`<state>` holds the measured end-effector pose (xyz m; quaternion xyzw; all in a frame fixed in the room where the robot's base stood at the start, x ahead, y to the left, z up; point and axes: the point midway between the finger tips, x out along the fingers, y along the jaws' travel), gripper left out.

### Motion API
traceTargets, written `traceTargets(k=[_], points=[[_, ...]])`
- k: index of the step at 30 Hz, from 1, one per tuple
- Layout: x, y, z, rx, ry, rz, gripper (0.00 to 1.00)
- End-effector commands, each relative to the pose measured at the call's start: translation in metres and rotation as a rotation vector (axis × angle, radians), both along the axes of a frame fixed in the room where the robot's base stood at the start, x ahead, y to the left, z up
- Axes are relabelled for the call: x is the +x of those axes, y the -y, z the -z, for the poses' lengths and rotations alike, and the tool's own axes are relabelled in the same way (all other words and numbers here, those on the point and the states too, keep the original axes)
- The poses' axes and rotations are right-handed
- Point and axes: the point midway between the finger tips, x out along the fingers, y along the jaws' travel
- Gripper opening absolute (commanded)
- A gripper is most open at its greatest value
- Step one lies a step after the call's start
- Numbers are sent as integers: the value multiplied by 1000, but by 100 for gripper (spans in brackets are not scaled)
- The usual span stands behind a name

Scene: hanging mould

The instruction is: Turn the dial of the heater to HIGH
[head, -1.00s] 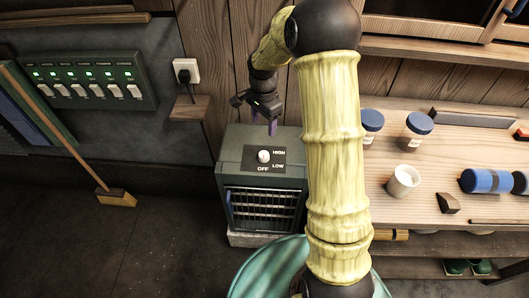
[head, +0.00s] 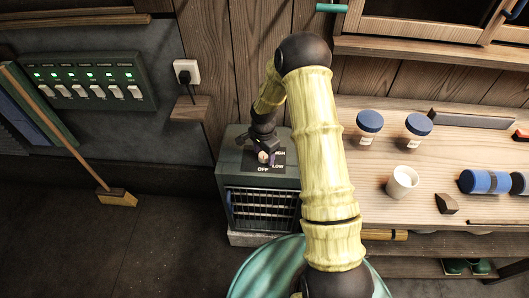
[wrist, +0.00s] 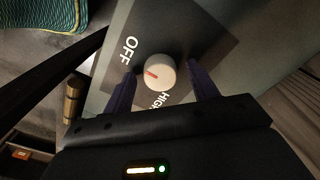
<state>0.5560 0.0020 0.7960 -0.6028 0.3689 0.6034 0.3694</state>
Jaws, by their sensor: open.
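The heater (head: 232,165) is a dark grey-green box with a front grille, standing low against the wall. Its round white dial (wrist: 160,71) sits on a dark label plate on top, with OFF and HIGH readable in the wrist view. A red mark on the dial's face points left in that view, but I cannot tell exactly which setting it meets. My gripper (head: 262,156) is over the dial and hides part of it and of the label in the head view. In the wrist view my gripper's purple fingers (wrist: 162,72) are open on either side of the dial, with gaps visible.
A wooden workbench (head: 440,165) stands right of the heater, with jars and a white cup (head: 402,182). A wall socket (head: 186,72) with a black plug is at upper left. A broom (head: 116,197) leans at left.

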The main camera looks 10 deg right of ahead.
Motion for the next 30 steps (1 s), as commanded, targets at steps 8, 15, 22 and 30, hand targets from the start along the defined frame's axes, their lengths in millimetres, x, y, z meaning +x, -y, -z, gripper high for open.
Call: traceTargets(k=[8,15,22,30], points=[[0,0,1,0,0,0,57],[0,0,1,0,0,1,14],[0,1,1,-1,0,-8,14],[0,1,1,-1,1,-89,14]])
